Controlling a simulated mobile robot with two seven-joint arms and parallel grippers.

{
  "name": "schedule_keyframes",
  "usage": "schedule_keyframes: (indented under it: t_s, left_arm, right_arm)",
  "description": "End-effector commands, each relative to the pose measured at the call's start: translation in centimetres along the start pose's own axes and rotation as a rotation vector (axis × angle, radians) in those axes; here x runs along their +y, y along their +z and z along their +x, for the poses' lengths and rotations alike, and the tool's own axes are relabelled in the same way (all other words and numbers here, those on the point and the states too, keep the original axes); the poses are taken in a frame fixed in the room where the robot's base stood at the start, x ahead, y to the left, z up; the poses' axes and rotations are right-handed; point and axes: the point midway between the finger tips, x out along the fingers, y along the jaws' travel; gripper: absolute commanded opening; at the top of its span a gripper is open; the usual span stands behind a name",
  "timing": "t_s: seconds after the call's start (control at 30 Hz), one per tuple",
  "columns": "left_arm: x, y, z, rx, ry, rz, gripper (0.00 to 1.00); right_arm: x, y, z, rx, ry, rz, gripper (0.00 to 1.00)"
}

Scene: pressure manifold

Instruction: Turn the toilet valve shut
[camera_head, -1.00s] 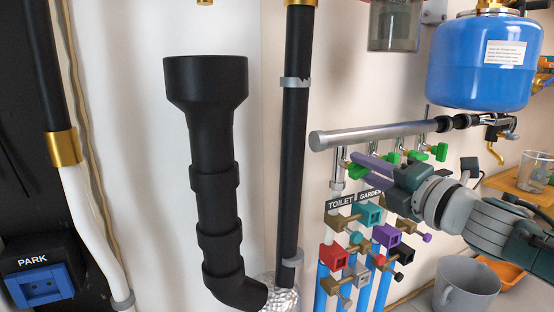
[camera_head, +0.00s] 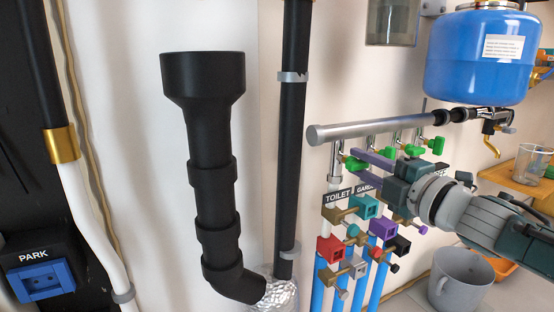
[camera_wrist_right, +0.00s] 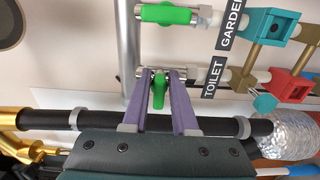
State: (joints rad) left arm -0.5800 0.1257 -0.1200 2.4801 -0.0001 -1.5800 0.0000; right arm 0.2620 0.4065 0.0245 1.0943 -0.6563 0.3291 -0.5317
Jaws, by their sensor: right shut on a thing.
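The toilet valve's green handle (camera_head: 353,163) sits on the leftmost outlet of the chrome manifold bar (camera_head: 375,128), above the TOILET label (camera_head: 338,196). My right gripper (camera_head: 359,157) reaches in from the right. In the right wrist view its two purple fingers (camera_wrist_right: 160,80) stand on either side of the green handle (camera_wrist_right: 158,92), shut on it. There the handle lies across its pipe, while the garden valve's handle (camera_wrist_right: 166,14) lies along its own. My left gripper is not in view.
Other green handles (camera_head: 437,146) sit close by to the right. Coloured blocks (camera_head: 330,250) and blue pipes lie below. A black pipe (camera_head: 292,150) runs left of the valve. A blue tank (camera_head: 480,60), a wooden shelf with a glass and a grey mug (camera_head: 460,280) are at the right.

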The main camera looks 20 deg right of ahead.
Motion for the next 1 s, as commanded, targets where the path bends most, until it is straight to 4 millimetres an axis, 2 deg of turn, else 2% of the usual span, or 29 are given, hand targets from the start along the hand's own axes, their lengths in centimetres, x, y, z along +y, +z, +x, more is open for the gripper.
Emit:
schedule_keyframes:
  t_s: [0.17, 0.2, 0.33, 0.67, 0.77, 1.0]
  left_arm:
    - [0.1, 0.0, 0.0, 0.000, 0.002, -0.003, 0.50]
    - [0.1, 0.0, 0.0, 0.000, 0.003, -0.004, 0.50]
    - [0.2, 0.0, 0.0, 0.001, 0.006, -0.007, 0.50]
    - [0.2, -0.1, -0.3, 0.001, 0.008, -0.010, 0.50]
    - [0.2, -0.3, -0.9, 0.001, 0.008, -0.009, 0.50]
    - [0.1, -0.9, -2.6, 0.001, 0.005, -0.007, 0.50]
  right_arm:
    - [0.0, 0.0, 0.0, 0.001, 0.001, 0.000, 0.00]
    - [0.0, 0.0, 0.0, 0.001, 0.001, 0.000, 0.31]
    - [0.0, 0.0, 0.0, 0.001, 0.001, 0.000, 0.46]
    - [0.1, 0.0, -0.4, 0.001, -0.001, -0.001, 0.46]
    - [0.1, -0.1, -1.5, 0.001, -0.003, 0.000, 0.46]
    - [0.2, -0.1, -5.9, 0.000, -0.004, 0.001, 0.46]
